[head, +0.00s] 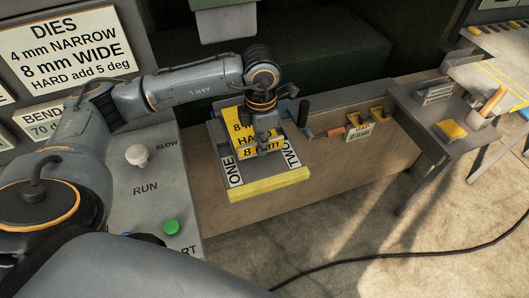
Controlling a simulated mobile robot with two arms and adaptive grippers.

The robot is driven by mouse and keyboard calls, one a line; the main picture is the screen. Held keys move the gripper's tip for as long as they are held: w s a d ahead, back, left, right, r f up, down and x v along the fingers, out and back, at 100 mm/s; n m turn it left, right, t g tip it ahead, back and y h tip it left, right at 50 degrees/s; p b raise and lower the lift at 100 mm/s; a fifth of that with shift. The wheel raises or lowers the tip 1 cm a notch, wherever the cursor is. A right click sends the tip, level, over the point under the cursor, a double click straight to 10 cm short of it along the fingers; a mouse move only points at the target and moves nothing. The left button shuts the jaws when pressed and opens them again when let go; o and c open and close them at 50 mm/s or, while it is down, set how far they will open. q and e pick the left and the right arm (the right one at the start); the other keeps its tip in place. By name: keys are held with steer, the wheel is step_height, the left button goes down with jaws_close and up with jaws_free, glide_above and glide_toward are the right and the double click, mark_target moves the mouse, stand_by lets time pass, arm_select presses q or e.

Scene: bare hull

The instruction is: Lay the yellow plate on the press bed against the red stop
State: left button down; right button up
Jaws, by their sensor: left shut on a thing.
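The yellow plate (262,152) has black lettering, with "8 mm" readable. It is over the grey press bed (211,170), between the labels "ONE" and "TWO". My left gripper (265,141) points down and is shut on the plate, hiding its middle. I cannot tell whether the plate touches the bed. The bed has a yellow strip (270,184) along its front edge. I cannot make out the red stop on the bed. My right gripper is not in view.
A control panel with a green button (171,227) and a pale knob (137,155) stands left of the bed. A cable (400,248) crosses the floor.

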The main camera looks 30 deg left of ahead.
mark_target(253, 133)
arm_select(q)
steer(key=shift+w+a+f+b, duration=0.15)
steer(key=shift+w+a+b, duration=0.25)
steer(key=shift+w+a, duration=0.25)
steer(key=shift+w+a+f+b, duration=0.2)
steer(key=shift+w+a+b, duration=0.4)
steer(key=shift+w+a, duration=0.25)
steer(key=shift+w+a+f+b, duration=0.2)
steer(key=shift+w+a+b, duration=0.4)
steer(key=shift+a, duration=0.3)
steer(key=shift+w+a+f+b, duration=0.25)
steer(key=shift+w+a+b, duration=0.15)
steer(key=shift+w+a, duration=0.25)
steer(key=shift+w+a+f+b, duration=0.2)
steer(key=shift+w+a+b, duration=0.2)
steer(key=shift+w+a, duration=0.25)
steer(key=shift+s+a+f+b, duration=0.1)
steer(key=shift+a+f+b, duration=0.05)
steer(key=shift+f+b, duration=0.5)
steer(key=shift+a+f, duration=0.1)
steer(key=shift+a, duration=0.05)
steer(key=shift+w+a, duration=0.35)
steer(key=shift+w, duration=0.15)
steer(key=c, duration=1.4)
jaws_free()
steer(key=shift+o, duration=0.2)
